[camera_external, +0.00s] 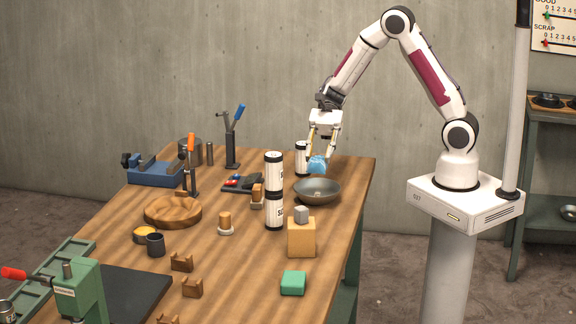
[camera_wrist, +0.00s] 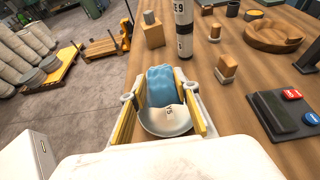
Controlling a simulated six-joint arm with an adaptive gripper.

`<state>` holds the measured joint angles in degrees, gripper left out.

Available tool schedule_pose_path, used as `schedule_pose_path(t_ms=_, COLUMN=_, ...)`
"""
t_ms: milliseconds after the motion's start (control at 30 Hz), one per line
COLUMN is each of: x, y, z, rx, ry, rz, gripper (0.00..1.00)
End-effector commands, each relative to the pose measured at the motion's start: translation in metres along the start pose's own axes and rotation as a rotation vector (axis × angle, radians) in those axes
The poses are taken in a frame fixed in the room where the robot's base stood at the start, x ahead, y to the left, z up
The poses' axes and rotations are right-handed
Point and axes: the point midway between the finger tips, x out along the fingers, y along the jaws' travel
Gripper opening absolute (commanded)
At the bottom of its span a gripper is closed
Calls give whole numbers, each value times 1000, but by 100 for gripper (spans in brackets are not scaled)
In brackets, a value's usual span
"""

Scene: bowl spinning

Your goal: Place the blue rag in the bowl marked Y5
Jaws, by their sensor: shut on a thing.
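The blue rag (camera_external: 317,166) is a crumpled bundle pinched between the fingertips of my gripper (camera_external: 319,156). In the wrist view the rag (camera_wrist: 160,84) shows between the two yellow-edged fingers. A round grey metal bowl (camera_external: 318,193) sits on the table, just below and slightly in front of the rag in the external view. In the wrist view the bowl (camera_wrist: 165,127) lies beneath the gripper and carries a small dark mark that seems to read Y5. The rag appears held above the bowl's far rim; whether it touches the rim is unclear.
White labelled cans (camera_external: 274,172) are stacked left of the bowl, and another can (camera_external: 301,158) stands close behind my gripper. A wooden block (camera_external: 302,238) with a grey cube is in front. A button panel (camera_external: 241,184) lies left. The table's right edge is near.

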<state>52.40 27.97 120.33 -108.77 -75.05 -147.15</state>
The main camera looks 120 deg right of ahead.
Motion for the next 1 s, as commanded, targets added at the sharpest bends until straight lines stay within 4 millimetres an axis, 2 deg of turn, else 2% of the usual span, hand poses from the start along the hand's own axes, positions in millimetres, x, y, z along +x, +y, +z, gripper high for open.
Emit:
schedule_pose_path(t_ms=200, x=11, y=0, z=-26, rx=4, ry=-1, rz=2, gripper=12)
schedule_pose_path(t_ms=333, x=15, y=0, z=-37, rx=2, ry=0, rz=0, gripper=12)
schedule_pose_path(t_ms=800, x=17, y=0, z=-42, rx=0, ry=0, rz=0, gripper=12)
schedule_pose_path(t_ms=1000, x=22, y=0, z=-52, rx=2, ry=0, rz=1, gripper=12)
